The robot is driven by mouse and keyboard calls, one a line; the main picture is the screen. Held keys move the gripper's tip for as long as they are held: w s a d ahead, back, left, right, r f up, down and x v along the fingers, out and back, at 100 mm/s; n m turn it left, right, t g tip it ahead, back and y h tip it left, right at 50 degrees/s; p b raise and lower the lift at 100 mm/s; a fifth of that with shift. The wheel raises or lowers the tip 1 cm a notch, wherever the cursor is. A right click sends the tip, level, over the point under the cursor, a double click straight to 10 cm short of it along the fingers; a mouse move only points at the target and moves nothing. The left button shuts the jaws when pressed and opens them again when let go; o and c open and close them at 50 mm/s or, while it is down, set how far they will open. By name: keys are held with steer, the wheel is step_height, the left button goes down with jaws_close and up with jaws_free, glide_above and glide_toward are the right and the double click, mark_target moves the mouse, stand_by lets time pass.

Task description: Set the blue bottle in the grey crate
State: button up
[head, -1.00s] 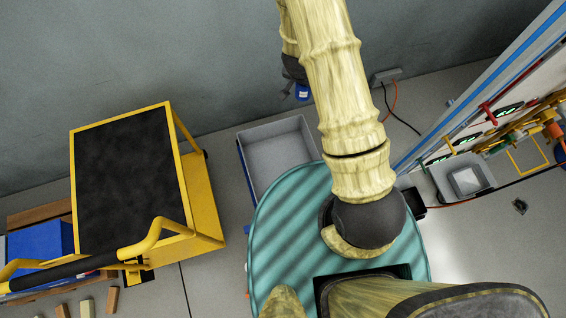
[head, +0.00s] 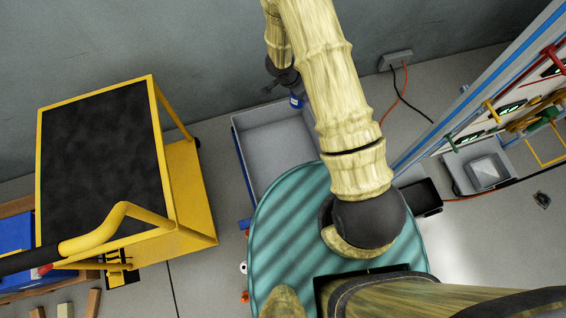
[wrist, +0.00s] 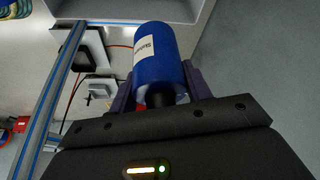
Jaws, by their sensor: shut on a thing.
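The blue bottle (head: 296,101) with a white label is held by my gripper (head: 283,84) near the far right corner of the grey crate (head: 236,142). In the head view the bottle overlaps the crate's far rim; its height above the rim is unclear. In the wrist view the bottle (wrist: 156,58) sits between the two dark fingers of my gripper (wrist: 160,84), which are shut on it. The crate looks empty in its visible part. Its near right side is hidden behind my teal body and arm.
A yellow cart (head: 185,200) with a black top stands to the left. A wall runs behind the crate. A slanted panel (head: 480,95) with coloured parts, a grey bin (head: 486,172) and cables are on the right. Bare floor shows between cart and crate.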

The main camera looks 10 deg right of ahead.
steer(key=s+a+f+m+g+b, duration=0.1)
steer(key=s+a+f+m+b, duration=0.1)
steer(key=f+b, duration=0.5)
steer(key=s+a+f+m+g+b, duration=0.1)
steer(key=s+f+m+b, duration=0.2)
steer(key=f+b, duration=0.4)
steer(key=s+a+f+m+g+b, duration=0.1)
steer(key=s+a+f+m+b, duration=0.1)
steer(key=f+b, duration=0.5)
step_height(320, 180, down, 6)
steer(key=shift+s+a+f+m+h, duration=0.2)
steer(key=shift+a+m+h, duration=0.1)
steer(key=shift+m, duration=0.3)
steer(key=b, duration=0.3)
glide_above(284, 162)
steer(key=shift+d+f, duration=0.1)
steer(key=shift+f, duration=2.4)
steer(key=shift+w+f+b, duration=0.1)
steer(key=shift+f+b, duration=1.45)
steer(key=shift+f, duration=0.95)
steer(key=shift+f, duration=0.15)
